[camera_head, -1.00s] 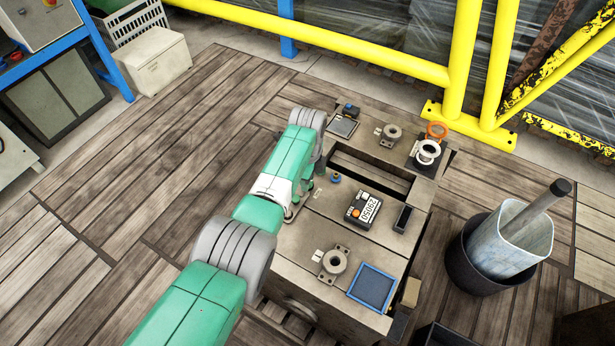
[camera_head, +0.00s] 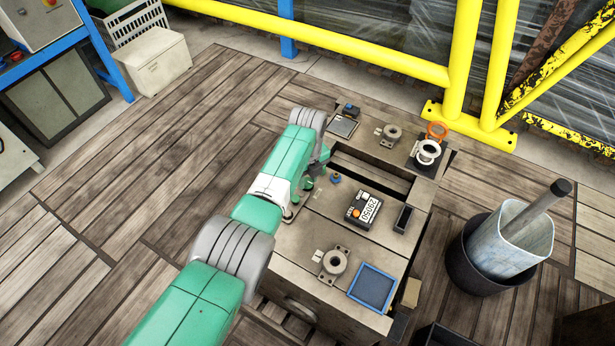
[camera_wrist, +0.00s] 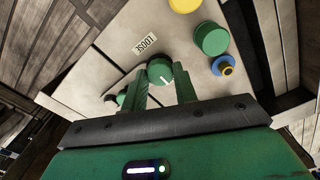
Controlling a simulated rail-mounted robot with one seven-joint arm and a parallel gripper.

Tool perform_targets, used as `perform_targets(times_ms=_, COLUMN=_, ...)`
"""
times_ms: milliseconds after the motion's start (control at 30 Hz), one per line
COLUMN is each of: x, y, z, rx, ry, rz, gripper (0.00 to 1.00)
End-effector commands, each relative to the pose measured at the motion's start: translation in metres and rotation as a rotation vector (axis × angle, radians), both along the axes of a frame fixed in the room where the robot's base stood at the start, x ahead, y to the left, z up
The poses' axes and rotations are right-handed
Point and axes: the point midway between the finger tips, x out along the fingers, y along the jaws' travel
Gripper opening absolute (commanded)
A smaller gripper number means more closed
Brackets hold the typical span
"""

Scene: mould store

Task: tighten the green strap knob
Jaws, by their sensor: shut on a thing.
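The green strap knob (camera_wrist: 160,71) is a small round knob with a white mark, between my fingertips in the wrist view. A label reading "LOOSE" (camera_wrist: 146,43) lies on the pale surface beside it. My gripper (camera_wrist: 160,80) has a green finger on each side of the knob and is shut on it. In the wrist view, the white mark points toward the lower right. In the head view, the knob is hidden behind my arm, and only green parts of my gripper (camera_head: 311,180) show at the left edge of the mould block (camera_head: 315,225).
A numbered counter box (camera_head: 364,208) and a blue-rimmed tray (camera_head: 372,288) are on the block.

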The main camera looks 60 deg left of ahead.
Motion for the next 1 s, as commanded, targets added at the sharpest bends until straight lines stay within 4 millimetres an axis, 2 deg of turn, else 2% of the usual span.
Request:
perform_targets(times_ms=500, x=0.000, y=0.000, z=0.000, rx=0.000, ry=0.000, rz=-0.016, gripper=0.06)
perform_targets(times_ms=533, x=0.000, y=0.000, z=0.000, rx=0.000, ry=0.000, rz=-0.016, gripper=0.32)
perform_targets(times_ms=633, x=0.000, y=0.000, z=0.000, rx=0.000, ry=0.000, rz=-0.016, gripper=0.50)
perform_targets(times_ms=867, x=0.000, y=0.000, z=0.000, rx=0.000, ry=0.000, rz=-0.016, gripper=0.50)
perform_targets(times_ms=1000, x=0.001, y=0.001, z=0.019, rx=0.002, ry=-0.003, rz=-0.016, gripper=0.50)
